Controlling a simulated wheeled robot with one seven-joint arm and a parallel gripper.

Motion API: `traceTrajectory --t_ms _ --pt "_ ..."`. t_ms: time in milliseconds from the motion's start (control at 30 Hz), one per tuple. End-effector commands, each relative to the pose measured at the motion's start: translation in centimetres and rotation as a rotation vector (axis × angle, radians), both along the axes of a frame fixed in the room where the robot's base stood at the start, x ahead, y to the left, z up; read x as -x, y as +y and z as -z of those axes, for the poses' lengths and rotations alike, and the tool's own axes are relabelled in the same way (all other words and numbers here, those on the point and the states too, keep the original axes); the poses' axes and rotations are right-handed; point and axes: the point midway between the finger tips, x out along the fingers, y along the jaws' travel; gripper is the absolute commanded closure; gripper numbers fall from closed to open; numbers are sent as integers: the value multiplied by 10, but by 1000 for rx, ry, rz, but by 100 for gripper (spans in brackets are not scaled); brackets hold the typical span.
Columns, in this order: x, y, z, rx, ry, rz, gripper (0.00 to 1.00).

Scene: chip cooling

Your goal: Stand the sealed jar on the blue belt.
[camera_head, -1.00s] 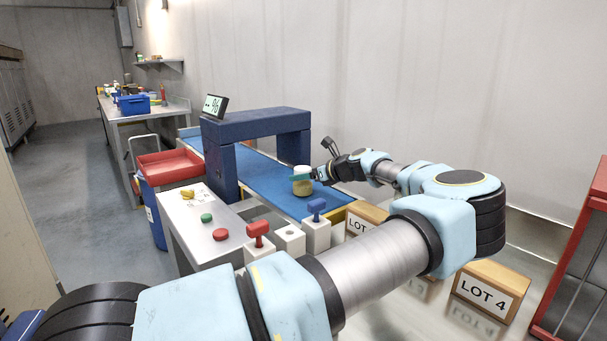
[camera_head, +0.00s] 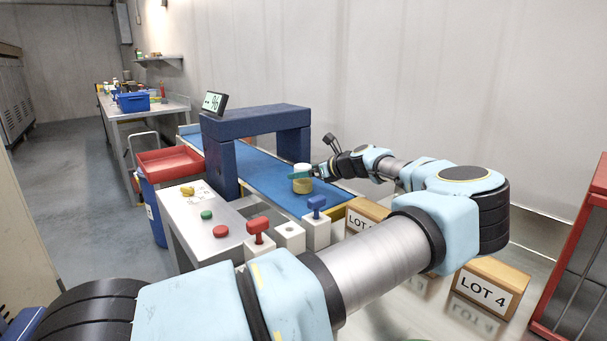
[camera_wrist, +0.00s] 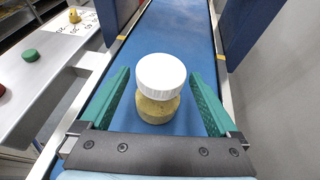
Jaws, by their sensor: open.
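The sealed jar (camera_head: 302,184) has a white lid and yellowish contents. It stands upright on the blue belt (camera_head: 268,180), near the belt's front end. The wrist view shows the jar (camera_wrist: 158,95) between the two green fingers of my gripper (camera_wrist: 157,100), with blue belt showing on both sides of it. My gripper (camera_head: 304,176) is open around the jar, with a visible gap to each finger. The jar's foot is partly hidden by its own body in the wrist view.
A dark blue arch (camera_head: 256,122) with a display (camera_head: 214,103) spans the belt further back. A side table (camera_head: 205,238) holds a green button (camera_head: 206,215), a red button (camera_head: 220,231) and a yellow item (camera_head: 187,191). Red (camera_head: 258,226) and blue (camera_head: 316,203) handles stand near the belt's front.

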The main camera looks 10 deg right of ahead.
Motion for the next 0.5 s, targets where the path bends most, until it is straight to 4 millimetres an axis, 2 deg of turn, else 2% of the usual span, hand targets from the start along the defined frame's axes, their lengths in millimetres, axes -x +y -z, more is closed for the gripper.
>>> traceTrajectory --t_ms 500 --pt "75 -51 -35 3 1 1 4"
